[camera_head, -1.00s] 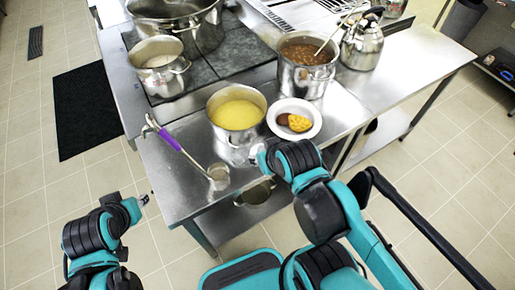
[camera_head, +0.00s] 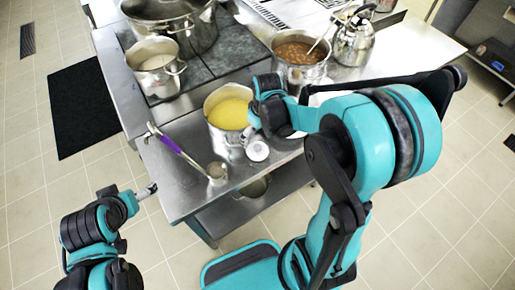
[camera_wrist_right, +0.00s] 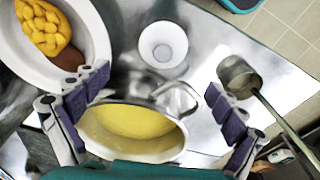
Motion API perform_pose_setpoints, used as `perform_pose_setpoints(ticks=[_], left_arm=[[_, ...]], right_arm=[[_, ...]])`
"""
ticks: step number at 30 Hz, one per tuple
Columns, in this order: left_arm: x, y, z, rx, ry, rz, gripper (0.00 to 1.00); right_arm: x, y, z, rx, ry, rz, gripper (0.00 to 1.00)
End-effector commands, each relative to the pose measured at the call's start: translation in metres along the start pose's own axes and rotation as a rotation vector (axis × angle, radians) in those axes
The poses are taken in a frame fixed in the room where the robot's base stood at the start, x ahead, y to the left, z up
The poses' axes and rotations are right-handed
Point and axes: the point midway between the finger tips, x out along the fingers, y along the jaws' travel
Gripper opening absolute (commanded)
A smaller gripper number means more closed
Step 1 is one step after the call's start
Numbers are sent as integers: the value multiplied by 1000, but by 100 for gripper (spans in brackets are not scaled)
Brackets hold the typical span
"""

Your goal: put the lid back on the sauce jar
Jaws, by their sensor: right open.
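A small round white piece (camera_head: 257,151) with a paler centre sits on the steel counter in front of the yellow-soup pot. It also shows in the right wrist view (camera_wrist_right: 163,44), where I cannot tell whether it is the lid or the jar. No second lid or jar piece is clear to me. My right gripper (camera_head: 254,122) is over the counter beside the pot, partly hidden by its own wrist. In the wrist view its purple-padded fingers (camera_wrist_right: 158,107) are wide apart, with nothing held. My left gripper (camera_head: 150,189) hangs off the counter's left front; its jaws are too small to judge.
The yellow-soup pot (camera_head: 216,131) stands close to my right gripper. A ladle (camera_head: 180,147) with a purple handle lies to the left. A white plate (camera_wrist_right: 95,30) with food is mostly hidden by my arm in the head view. A bean pot (camera_head: 300,76) and kettle (camera_head: 352,45) stand behind.

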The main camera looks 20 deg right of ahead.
Motion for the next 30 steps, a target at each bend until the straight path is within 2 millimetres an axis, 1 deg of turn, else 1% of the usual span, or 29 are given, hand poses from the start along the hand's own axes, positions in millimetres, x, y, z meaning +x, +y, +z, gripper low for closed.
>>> perform_pose_setpoints(ticks=[3,11,14,18,20,27,30], left_arm=[[-1,0,0,0,0,0,89],[0,0,0,0,0,0,89],[2,0,1,0,0,0,89],[6,0,5,0,0,0,89],[8,0,6,0,0,0,89],[7,0,5,0,0,0,89],[9,0,7,0,0,0,89]], right_arm=[[3,1,-1,-7,-8,-5,96],[4,1,-1,-7,-8,-5,96],[9,1,-1,-7,-8,-5,96],[25,1,0,-6,-7,-4,96],[30,1,0,-6,-7,-4,96],[29,1,0,-6,-7,-4,96],[35,0,2,-6,-7,-4,96]])
